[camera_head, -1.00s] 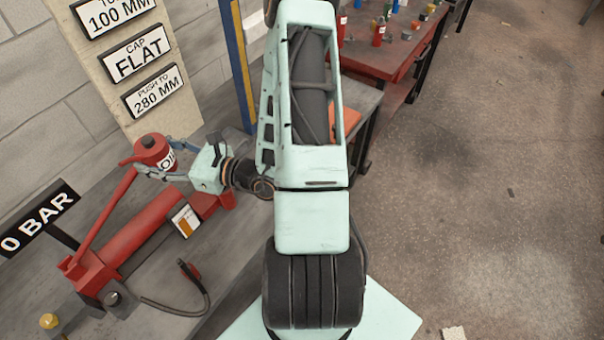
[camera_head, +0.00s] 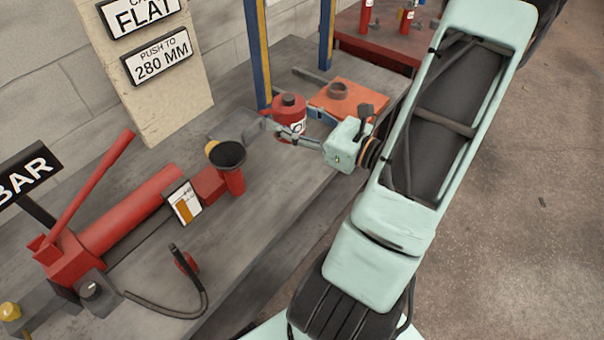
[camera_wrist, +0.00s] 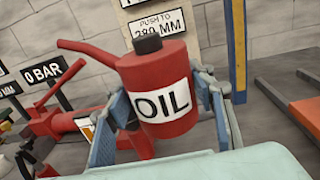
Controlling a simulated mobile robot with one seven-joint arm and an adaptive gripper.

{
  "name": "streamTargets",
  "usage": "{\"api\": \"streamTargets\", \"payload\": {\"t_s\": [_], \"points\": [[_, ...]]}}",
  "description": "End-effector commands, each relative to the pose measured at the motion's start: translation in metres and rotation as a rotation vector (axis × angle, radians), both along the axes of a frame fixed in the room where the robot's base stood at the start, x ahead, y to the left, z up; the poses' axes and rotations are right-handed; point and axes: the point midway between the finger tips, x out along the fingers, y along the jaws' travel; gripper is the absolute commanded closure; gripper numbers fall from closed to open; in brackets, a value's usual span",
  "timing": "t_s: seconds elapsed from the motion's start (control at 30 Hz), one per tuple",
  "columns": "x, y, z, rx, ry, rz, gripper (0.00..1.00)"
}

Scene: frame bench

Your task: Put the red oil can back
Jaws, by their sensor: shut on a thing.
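The red oil can (camera_head: 289,109) has a dark cap and a white label. It stands upright between the fingers of my gripper (camera_head: 270,131), near the orange plate. In the wrist view the oil can (camera_wrist: 158,62) fills the middle, its spout pointing left and its label reading "OIL". My gripper (camera_wrist: 166,108) is shut on the can's body, one blue finger at each side. Whether the can's base touches the bench is not clear.
An orange plate (camera_head: 362,97) with a grey ring lies beyond the can, by blue and yellow posts (camera_head: 326,35). A red hydraulic pump (camera_head: 130,215) with a raised lever and a black funnel-like cup (camera_head: 227,154) are at left.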

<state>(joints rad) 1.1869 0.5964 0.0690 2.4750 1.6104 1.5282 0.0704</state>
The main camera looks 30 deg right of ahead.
Motion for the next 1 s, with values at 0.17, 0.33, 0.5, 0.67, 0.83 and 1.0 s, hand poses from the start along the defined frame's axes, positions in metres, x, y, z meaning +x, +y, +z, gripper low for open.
{"api": "streamTargets", "payload": {"t_s": [0.17,0.33,0.5,0.67,0.83,1.0], "points": [[-0.034,-0.027,-0.033,-0.004,-0.003,-0.029,0.9],[-0.062,-0.042,-0.05,-0.002,-0.002,-0.049,0.9],[-0.08,-0.049,-0.058,-0.001,-0.003,-0.06,0.9],[-0.081,-0.051,-0.062,0.0,-0.002,-0.062,0.9],[-0.051,-0.054,-0.077,0.001,-0.003,-0.057,0.9],[-0.009,-0.058,-0.096,0.0,-0.004,-0.058,0.9]]}}
